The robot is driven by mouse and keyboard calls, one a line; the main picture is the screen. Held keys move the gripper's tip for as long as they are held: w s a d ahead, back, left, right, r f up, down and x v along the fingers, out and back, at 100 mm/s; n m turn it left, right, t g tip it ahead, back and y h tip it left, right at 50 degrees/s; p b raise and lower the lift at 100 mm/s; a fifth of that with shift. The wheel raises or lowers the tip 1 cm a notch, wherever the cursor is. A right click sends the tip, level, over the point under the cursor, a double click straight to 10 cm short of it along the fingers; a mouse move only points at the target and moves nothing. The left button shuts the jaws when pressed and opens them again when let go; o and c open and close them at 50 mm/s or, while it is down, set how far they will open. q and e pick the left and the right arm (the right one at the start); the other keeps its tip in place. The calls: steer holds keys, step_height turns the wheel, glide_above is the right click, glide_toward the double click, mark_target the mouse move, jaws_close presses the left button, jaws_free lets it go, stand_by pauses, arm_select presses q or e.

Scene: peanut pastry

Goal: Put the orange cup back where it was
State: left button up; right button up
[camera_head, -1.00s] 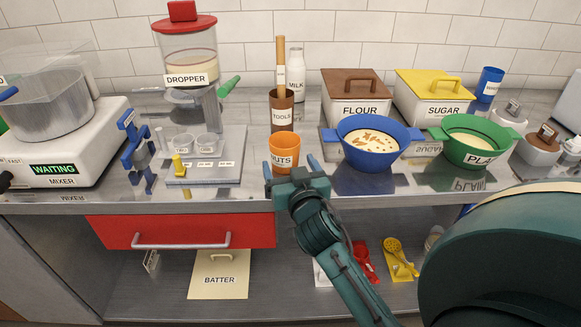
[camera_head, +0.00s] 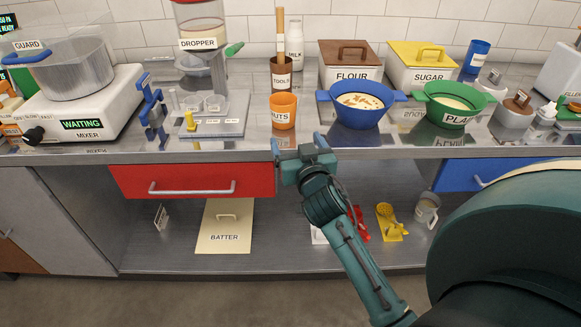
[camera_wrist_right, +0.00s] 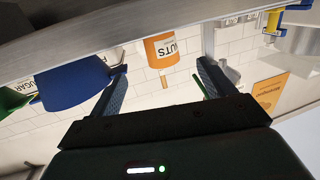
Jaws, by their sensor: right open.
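The orange cup (camera_head: 283,112), labelled NUTS, stands upright near the counter's front edge, just in front of the brown tools holder (camera_head: 281,77). My right gripper (camera_head: 297,143) is open and empty, in front of the counter edge, with its fingers pointing toward the cup. A gap shows between the fingertips and the cup. In the right wrist view, the cup (camera_wrist_right: 162,50) appears ahead, between the two spread fingers of the right gripper (camera_wrist_right: 162,66), touched by neither. My left gripper is not in view.
A blue bowl (camera_head: 361,113) and a green bowl (camera_head: 452,113) stand to the cup's right. A grey tray (camera_head: 229,127) with small cups lies to its left. The red drawer (camera_head: 195,180) is below the counter. Bare counter (camera_head: 256,130) shows beside the cup.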

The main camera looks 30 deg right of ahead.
steer(key=s+a+f+n+g+y, duration=0.2)
steer(key=s+a+f+n+y, duration=0.1)
steer(key=s+a+f+y, duration=0.2)
steer(key=s+a+f+n+g+y, duration=0.3)
steer(key=s+a+f+y, duration=0.2)
steer(key=s+a+f, duration=0.4)
steer(key=s+a, duration=0.5)
steer(key=s, duration=0.1)
steer(key=shift+s+a+f, duration=0.15)
steer(key=shift+s+f, duration=0.1)
steer(key=shift+f, duration=0.15)
